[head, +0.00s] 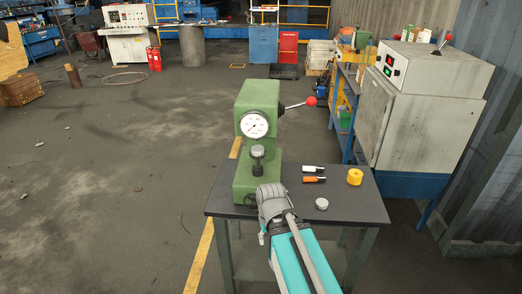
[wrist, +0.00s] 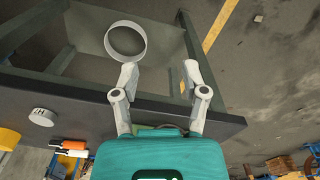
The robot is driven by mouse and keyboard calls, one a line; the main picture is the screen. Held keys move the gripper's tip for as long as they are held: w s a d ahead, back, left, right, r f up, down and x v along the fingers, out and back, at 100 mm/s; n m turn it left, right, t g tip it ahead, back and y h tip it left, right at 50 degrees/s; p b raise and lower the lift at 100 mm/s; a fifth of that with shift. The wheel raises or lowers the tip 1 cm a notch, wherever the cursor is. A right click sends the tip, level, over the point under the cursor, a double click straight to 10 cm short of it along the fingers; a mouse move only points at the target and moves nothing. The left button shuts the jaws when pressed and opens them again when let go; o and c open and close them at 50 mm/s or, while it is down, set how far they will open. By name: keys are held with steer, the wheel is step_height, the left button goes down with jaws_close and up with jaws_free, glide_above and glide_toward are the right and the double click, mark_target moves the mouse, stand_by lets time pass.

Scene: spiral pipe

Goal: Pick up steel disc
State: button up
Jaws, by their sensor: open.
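The steel disc (head: 321,203) is a small, light grey round piece. It lies flat on the dark table (head: 365,210), right of the green hardness tester. In the wrist view the disc (wrist: 42,117) sits at the left, well clear of my fingers. My gripper (wrist: 160,75) is open and empty, its two fingers spread apart over the table's edge area. In the head view my arm reaches up to the front of the tester, left of the disc. The fingers cannot be made out there.
The green tester (head: 258,140) with a dial and red-knobbed lever stands on the table. A yellow cylinder (head: 355,177), an orange-handled tool (head: 314,179) and a black-and-white tool (head: 314,169) lie nearby. A pale hollow ring (wrist: 125,40) shows beyond the fingers. A grey cabinet (head: 410,110) stands right.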

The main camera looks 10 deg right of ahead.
steer(key=shift+d, duration=0.35)
steer(key=shift+o, duration=0.3)
steer(key=o, duration=0.4)
steer(key=shift+w, duration=0.2)
steer(key=shift+o, duration=0.4)
steer(key=shift+w+d+m, duration=0.1)
steer(key=shift+w+m, duration=0.15)
steer(key=shift+m, duration=0.05)
steer(key=w+d+r+m+t+h+p, duration=0.1)
steer(key=w+r+m+h, duration=0.25)
steer(key=w, duration=0.25)
steer(key=w+r+m+t+h+p, duration=0.1)
steer(key=w+r+m+h, duration=0.1)
steer(key=w+m+h, duration=0.3)
steer(key=w+a+r+m+t+h, duration=0.3)
steer(key=w+a+r+t+h, duration=0.2)
steer(key=w+a+r, duration=0.5)
step_height(320, 180, up, 2)
steer(key=shift+w+r+m+h+p, duration=0.15)
steer(key=shift+w+m+h+p, duration=0.25)
steer(key=shift+w, duration=0.55)
